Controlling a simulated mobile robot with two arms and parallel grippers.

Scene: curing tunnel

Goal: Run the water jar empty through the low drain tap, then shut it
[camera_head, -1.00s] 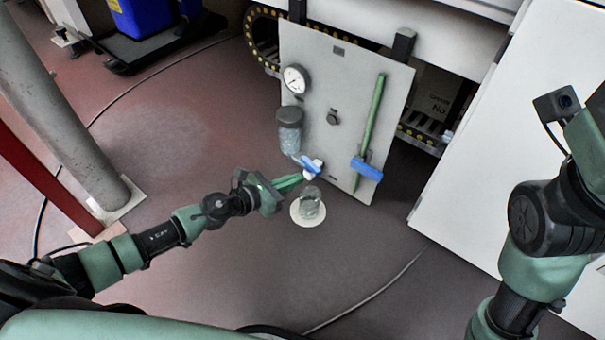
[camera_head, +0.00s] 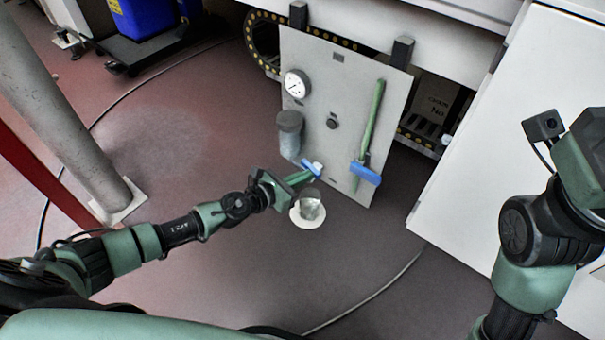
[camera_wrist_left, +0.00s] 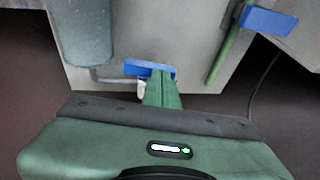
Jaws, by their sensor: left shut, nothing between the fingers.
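The clear water jar (camera_head: 289,140) with a dark lid is fixed to the grey panel; its lower part also shows in the left wrist view (camera_wrist_left: 84,32). The drain tap with a blue handle (camera_head: 312,168) sits low on the panel, and the handle (camera_wrist_left: 148,68) lies crosswise in the wrist view. My left gripper (camera_head: 308,175) is shut and empty, its fingertips (camera_wrist_left: 158,80) at the blue handle, seemingly touching it. The fingers partly hide the tap. A clear cup (camera_head: 311,208) stands below on a round white base (camera_head: 296,217).
A gauge (camera_head: 297,84) and a black knob (camera_head: 332,123) are on the panel (camera_head: 345,90). A green pipe with a blue lever (camera_head: 366,173) is at its right. A white cabinet (camera_head: 520,120) stands right; a grey post (camera_head: 60,110) left. The floor in front has a thin cable.

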